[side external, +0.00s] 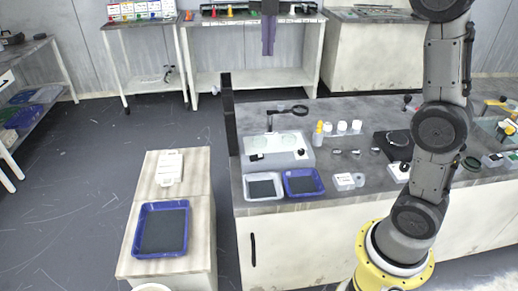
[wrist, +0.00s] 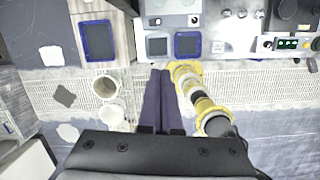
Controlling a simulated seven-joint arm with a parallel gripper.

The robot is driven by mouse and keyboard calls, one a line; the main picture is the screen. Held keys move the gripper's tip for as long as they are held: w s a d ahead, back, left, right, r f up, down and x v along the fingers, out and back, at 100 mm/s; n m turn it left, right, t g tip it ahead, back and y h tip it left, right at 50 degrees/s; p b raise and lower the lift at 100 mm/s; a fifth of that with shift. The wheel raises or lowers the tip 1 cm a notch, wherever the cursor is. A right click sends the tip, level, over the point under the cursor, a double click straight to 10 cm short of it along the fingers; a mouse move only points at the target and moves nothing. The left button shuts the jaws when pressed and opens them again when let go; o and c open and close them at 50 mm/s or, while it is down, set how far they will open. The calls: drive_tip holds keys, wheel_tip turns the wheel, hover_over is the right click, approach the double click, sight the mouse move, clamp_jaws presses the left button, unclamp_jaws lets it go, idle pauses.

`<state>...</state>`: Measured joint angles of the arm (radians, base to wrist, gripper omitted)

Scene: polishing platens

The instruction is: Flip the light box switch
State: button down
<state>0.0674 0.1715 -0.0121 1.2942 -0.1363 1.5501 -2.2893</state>
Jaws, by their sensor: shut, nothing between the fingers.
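The light box (side external: 277,150) is a pale grey box at the left end of the long workbench, with a small black switch knob (side external: 300,153) at its right front. In the wrist view the light box (wrist: 172,10) is at the top edge and partly cut off, with a dark knob (wrist: 193,19) at its lower right. I cannot tell the switch's position. My gripper (side external: 267,54) hangs high at the top of the side view, with long purple fingers pointing down. In the wrist view the fingers (wrist: 161,72) lie together, shut and empty, well apart from the light box.
A white tray (side external: 279,195) and a blue tray (side external: 318,187) sit in front of the box. A magnifier (side external: 299,110) stands behind it, bottles (side external: 319,134) to its right. A dark upright panel (side external: 228,115) edges the bench's left end. A low cabinet holds another blue tray (side external: 183,210).

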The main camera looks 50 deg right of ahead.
drive_tip(key=w+d+f+n+g, duration=0.2)
drive_tip(key=w+d+f, duration=0.1)
drive_tip(key=w+f, duration=0.5)
drive_tip(key=g, duration=0.1)
hover_over(261, 155)
drive_tip(key=w+a, duration=0.4)
wheel_tip(261, 155, down, 7)
drive_tip(key=s+d+f, duration=0.1)
drive_tip(key=f, duration=0.7)
drive_tip(key=s+d+f, duration=0.1)
drive_tip(key=f, duration=0.7)
drive_tip(key=s+d+f, duration=0.1)
drive_tip(key=f, duration=0.7)
drive_tip(key=shift+s+d, duration=0.2)
drive_tip(key=shift+s, duration=0.1)
